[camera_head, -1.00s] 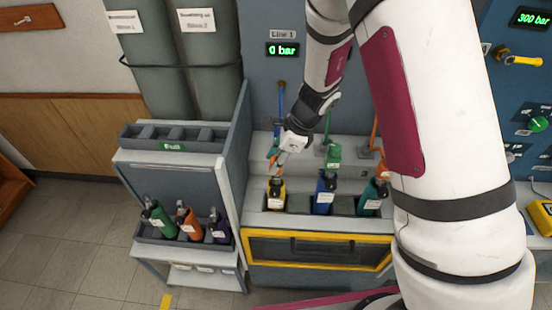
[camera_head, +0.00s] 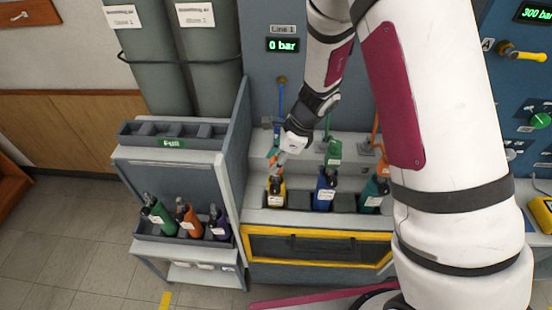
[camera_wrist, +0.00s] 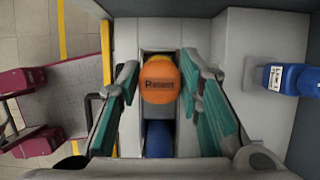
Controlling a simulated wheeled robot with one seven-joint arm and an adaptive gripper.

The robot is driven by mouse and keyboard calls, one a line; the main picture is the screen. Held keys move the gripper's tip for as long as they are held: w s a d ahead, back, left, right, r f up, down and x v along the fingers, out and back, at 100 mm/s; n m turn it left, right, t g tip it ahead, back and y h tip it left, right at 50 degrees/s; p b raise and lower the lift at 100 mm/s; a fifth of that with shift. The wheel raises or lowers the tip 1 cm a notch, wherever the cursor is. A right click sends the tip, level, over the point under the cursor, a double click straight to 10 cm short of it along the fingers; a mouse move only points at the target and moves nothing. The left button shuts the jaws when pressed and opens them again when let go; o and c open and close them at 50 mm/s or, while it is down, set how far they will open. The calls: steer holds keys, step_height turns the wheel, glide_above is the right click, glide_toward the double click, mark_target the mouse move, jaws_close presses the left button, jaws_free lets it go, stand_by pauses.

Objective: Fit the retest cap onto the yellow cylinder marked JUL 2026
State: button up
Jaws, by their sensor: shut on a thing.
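My gripper (camera_wrist: 160,95) is shut on the orange retest cap (camera_wrist: 159,83), marked "Retest", held between its green fingers. In the head view my gripper (camera_head: 279,160) is just above the yellow cylinder (camera_head: 277,197), which stands in the left part of the bench rack with a white label. The label is too small to read. I cannot tell whether the cap touches the cylinder.
A blue cylinder (camera_head: 324,193) and a teal cylinder (camera_head: 371,196) stand to the right in the rack. Green, orange and purple cylinders (camera_head: 187,220) stand on the left cart. The cart's upright panel (camera_head: 240,150) is close on the left. Coloured hoses rise behind.

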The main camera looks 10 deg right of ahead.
steer(key=shift+f, duration=0.4)
steer(key=o, duration=1.2)
steer(key=v, duration=1.2)
steer(key=shift+a, duration=0.1)
steer(key=s+d+r+n+t, duration=0.2)
steer(key=s+r+n, duration=0.75)
steer(key=r, duration=0.45)
steer(key=s+d+r+n+t+h, duration=0.1)
steer(key=s+d+r+n, duration=0.1)
steer(key=s+n, duration=0.1)
steer(key=s+d+r+n+t+h+b, duration=0.1)
steer(key=s+d+r+n+h, duration=0.1)
steer(key=s+n, duration=0.2)
steer(key=s+d+r+n+h, duration=0.1)
steer(key=s+d+r+n, duration=0.1)
steer(key=s+n, duration=0.1)
steer(key=shift+s+r+n+t+h, duration=0.15)
steer(key=shift+s+n+t+h, duration=0.2)
steer(key=shift+s, duration=0.25)
